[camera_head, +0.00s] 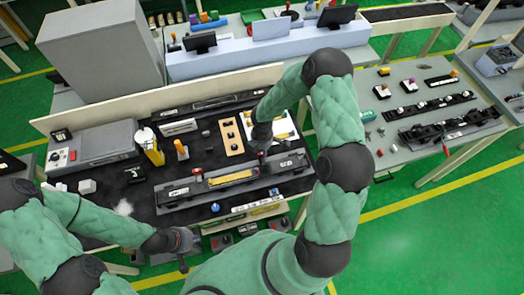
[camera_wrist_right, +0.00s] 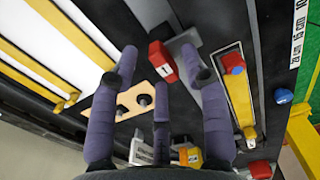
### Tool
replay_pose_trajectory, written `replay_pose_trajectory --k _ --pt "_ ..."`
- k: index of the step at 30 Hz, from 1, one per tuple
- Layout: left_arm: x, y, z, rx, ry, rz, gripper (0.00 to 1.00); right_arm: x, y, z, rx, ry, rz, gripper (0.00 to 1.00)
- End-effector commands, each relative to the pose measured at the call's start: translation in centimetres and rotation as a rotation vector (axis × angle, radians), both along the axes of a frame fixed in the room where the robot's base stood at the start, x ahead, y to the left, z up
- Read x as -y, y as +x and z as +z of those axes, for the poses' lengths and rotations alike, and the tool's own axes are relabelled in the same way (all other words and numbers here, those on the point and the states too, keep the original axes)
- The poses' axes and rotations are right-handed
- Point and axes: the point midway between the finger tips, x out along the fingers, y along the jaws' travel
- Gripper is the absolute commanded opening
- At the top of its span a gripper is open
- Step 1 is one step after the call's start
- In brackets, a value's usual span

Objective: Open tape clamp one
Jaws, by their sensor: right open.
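A red block marked "1" (camera_wrist_right: 162,62), which looks like tape clamp one, shows in the right wrist view beside a grey plate. My right gripper (camera_wrist_right: 160,65) is open, with its purple fingertips spread on either side of the red block. Whether any finger touches it I cannot tell.
A grey side table (camera_head: 385,150) with more parts is at right.

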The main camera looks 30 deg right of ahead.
Motion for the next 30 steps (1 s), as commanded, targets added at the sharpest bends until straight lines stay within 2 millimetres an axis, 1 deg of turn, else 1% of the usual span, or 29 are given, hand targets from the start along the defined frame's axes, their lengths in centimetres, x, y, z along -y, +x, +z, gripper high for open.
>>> replay_pose_trajectory --k 8,9,11,12,14,23,30 --pt "0.0 0.0 0.0 0.000 0.000 0.000 0.00 0.0 0.0 -0.2 0.000 0.000 0.000 0.46" --pt "0.0 0.0 0.0 0.000 0.000 0.000 0.00 0.0 0.0 -0.2 0.000 0.000 0.000 0.44" --pt "0.0 0.0 0.0 0.000 0.000 0.000 0.00 0.0 0.0 -0.2 0.000 0.000 0.000 0.27" --pt "0.0 0.0 0.0 0.000 0.000 0.000 0.00 0.0 0.0 -0.2 0.000 0.000 0.000 0.15" --pt "0.0 0.0 0.0 0.000 0.000 0.000 0.00 0.0 0.0 -0.2 0.000 0.000 0.000 0.00" --pt "0.0 0.0 -0.2 0.000 0.000 0.000 0.00 0.0 0.0 -0.2 0.000 0.000 -0.011 0.00" --pt "0.0 0.0 -1.5 0.000 0.000 0.000 0.00 0.1 0.1 -0.4 0.002 0.000 -0.100 0.00"
